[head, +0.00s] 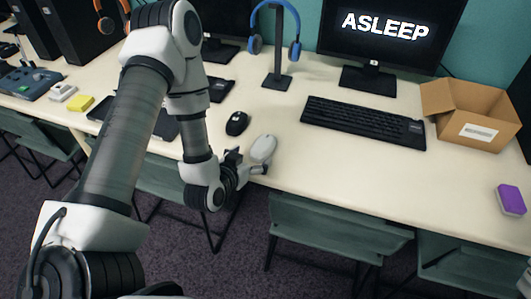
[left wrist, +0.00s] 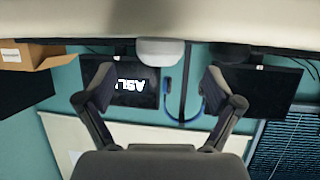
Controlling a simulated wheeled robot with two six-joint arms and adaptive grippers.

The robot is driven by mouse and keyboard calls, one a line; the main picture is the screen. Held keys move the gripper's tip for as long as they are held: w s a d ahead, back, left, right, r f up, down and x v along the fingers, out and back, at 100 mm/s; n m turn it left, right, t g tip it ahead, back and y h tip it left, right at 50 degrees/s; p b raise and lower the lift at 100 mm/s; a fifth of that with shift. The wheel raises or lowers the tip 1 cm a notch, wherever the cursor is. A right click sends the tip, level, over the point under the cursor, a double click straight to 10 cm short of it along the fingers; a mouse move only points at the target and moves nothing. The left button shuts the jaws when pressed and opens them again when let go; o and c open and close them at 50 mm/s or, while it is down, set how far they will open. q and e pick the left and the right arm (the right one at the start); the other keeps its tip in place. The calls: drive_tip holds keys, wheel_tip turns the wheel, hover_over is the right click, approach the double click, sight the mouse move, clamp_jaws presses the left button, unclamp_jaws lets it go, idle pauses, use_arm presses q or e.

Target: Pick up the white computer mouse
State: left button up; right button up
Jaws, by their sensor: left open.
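The white computer mouse (head: 262,149) lies on the pale desk near its front edge. My left gripper (head: 247,163) is at the desk's front edge, just in front of the mouse, with its fingers apart. In the left wrist view, which is upside down, the mouse (left wrist: 160,51) shows beyond the open fingers (left wrist: 158,80), centred between them. Nothing is held, and a gap to the mouse shows there. My right gripper is not in view.
A black mouse (head: 237,123) lies behind and left of the white one. A black keyboard (head: 362,122) is to the right, with an open cardboard box (head: 469,114) beyond. A headphone stand (head: 279,50) stands behind. A chair (head: 340,235) is below the edge. The desk right of the mouse is clear.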

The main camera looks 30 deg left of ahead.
sight(258, 150)
use_arm(q)
drive_tip(key=x, duration=0.6)
drive_tip(key=shift+w+r, duration=0.15)
drive_tip(key=shift+w, duration=0.05)
drive_tip(key=c, duration=1.2)
drive_tip(key=shift+r, duration=0.1)
drive_tip(key=shift+c, duration=0.2)
